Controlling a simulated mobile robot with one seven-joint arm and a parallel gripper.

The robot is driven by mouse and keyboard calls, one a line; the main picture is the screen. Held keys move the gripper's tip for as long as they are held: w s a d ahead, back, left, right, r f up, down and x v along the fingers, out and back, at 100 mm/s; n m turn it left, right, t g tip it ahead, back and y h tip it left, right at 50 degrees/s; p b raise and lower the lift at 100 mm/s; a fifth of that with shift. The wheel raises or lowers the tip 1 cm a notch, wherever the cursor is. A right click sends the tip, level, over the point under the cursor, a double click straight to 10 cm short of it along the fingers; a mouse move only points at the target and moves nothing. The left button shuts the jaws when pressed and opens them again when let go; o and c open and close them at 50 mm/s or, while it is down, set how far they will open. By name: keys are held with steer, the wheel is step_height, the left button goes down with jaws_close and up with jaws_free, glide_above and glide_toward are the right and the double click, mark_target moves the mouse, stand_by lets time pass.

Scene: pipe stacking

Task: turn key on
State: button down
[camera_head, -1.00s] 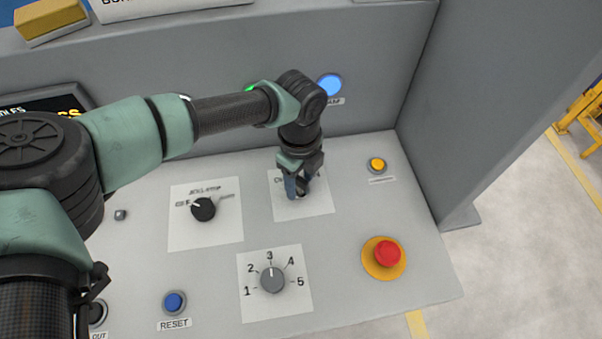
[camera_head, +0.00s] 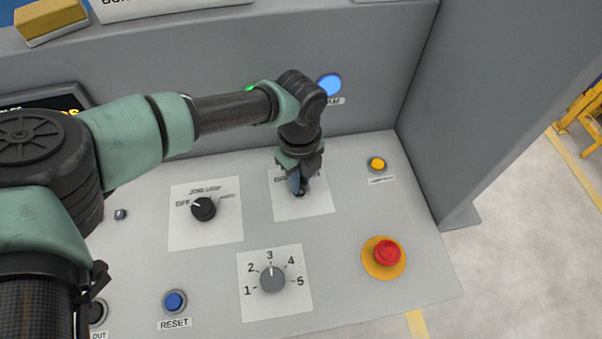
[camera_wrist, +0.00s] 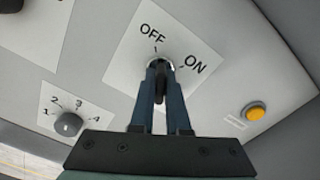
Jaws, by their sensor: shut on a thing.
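The key switch's white plate (camera_wrist: 150,40) shows OFF and ON labels in the wrist view. It also shows in the head view (camera_head: 318,206), partly covered by my gripper. My gripper (camera_wrist: 160,68) points down at the switch in the middle of the plate, with its two blue fingers shut on the key (camera_wrist: 159,88). The key is dark and mostly hidden between the fingers. In the head view my gripper (camera_head: 298,188) stands over the same switch. The exact angle of the key is hard to tell.
To the left is a black selector knob (camera_head: 203,209). In front is a numbered grey dial (camera_head: 272,279). A red emergency button (camera_head: 386,253) and a yellow button (camera_head: 377,164) lie to the right. A blue reset button (camera_head: 175,302) is at front left.

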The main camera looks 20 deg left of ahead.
steer(key=shift+m, duration=0.5)
steer(key=shift+m, duration=1.7)
steer(key=m, duration=0.2)
steer(key=shift+m, duration=0.8)
steer(key=shift+m, duration=1.7)
